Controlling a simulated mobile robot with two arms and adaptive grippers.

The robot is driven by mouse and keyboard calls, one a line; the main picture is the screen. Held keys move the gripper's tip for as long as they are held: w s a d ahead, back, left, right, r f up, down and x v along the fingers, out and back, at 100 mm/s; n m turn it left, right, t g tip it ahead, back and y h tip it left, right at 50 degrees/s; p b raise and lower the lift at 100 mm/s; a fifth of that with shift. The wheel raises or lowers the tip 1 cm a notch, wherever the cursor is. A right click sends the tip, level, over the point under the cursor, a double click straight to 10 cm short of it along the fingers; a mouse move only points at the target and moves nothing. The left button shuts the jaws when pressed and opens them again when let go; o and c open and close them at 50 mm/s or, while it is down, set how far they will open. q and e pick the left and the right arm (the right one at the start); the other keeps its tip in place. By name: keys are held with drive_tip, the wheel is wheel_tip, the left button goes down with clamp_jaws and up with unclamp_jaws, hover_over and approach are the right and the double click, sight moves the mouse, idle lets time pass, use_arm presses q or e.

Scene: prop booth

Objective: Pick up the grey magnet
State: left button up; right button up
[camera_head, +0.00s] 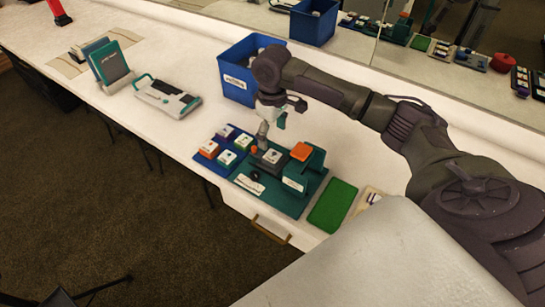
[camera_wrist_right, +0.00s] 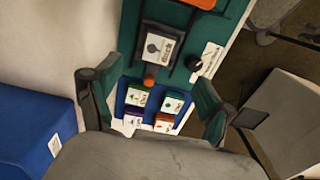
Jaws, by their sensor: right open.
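A dark grey block with a white label (camera_head: 272,157), which looks like the grey magnet, lies on the teal board (camera_head: 301,205). In the right wrist view it shows near the top (camera_wrist_right: 161,46), beyond the finger gap. My right gripper (camera_head: 264,132) points down over the board's back edge, close to the grey block. In its wrist view the two fingers (camera_wrist_right: 153,98) are spread wide with nothing between them. A blue tray (camera_head: 215,165) with several coloured labelled blocks sits left of the grey block. My left gripper is not in view.
An orange-topped teal holder (camera_head: 303,171) stands right of the grey block. A small orange knob (camera_head: 253,149) and a black knob (camera_head: 255,177) are close by. A blue bin (camera_head: 236,82) stands behind. A green pad (camera_head: 332,206) lies to the right.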

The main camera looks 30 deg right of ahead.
sight(271, 155)
wheel_tip(271, 155, down, 3)
drive_tip(key=shift+f, duration=0.15)
drive_tip(key=shift+w+f+p, duration=0.2)
drive_tip(key=shift+f+p, duration=0.05)
drive_tip(key=shift+f, duration=1.1)
drive_tip(key=shift+w+f+p, duration=0.2)
drive_tip(key=shift+f, duration=1.15)
drive_tip(key=c, duration=1.2)
drive_tip(key=shift+c, duration=0.3)
drive_tip(key=shift+r, duration=0.1)
